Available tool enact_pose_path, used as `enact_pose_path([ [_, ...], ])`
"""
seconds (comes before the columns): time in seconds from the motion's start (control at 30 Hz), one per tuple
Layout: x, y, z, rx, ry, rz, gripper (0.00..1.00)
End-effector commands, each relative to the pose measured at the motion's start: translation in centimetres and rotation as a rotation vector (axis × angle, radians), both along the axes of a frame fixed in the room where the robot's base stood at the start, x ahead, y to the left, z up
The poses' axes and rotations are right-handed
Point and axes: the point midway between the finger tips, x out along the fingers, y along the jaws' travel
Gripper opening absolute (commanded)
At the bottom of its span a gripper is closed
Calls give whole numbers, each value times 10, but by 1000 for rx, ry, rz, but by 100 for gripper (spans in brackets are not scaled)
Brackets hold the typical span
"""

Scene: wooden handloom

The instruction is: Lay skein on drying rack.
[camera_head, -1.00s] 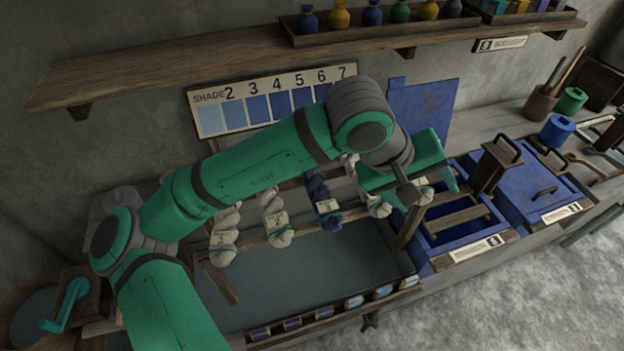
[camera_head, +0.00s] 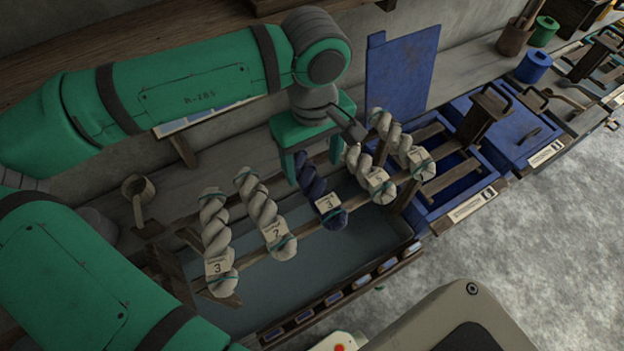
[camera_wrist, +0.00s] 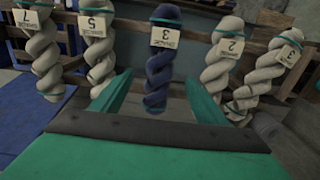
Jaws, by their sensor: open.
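A dark blue twisted skein (camera_head: 326,205) with a tag marked 3 lies across the wooden rails of the drying rack (camera_head: 187,237), between pale skeins. It also shows in the wrist view (camera_wrist: 158,70), with its tag at the upper end. My gripper (camera_head: 313,165) is open at the back end of the blue skein. In the wrist view the teal fingers of my gripper (camera_wrist: 157,95) stand apart, one on each side of the skein's lower end. No contact can be made out. Part of the skein's back end is hidden by my gripper in the head view.
Pale skeins tagged 3 (camera_head: 216,240) and 2 (camera_head: 267,210) lie left of the blue one; others tagged 5 (camera_wrist: 97,45) and 7 (camera_wrist: 42,50) lie on its other side. A grey basin (camera_head: 330,250) is below. Blue vats (camera_head: 520,130) stand at the right.

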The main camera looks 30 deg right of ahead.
Motion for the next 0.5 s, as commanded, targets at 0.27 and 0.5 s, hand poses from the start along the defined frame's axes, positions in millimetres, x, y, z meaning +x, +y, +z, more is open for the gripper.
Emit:
enact_pose_path([
  [0.27, 0, -1, -20, 0, 0, -5, 67],
  [0.5, 0, -2, -53, -1, 1, -7, 67],
])
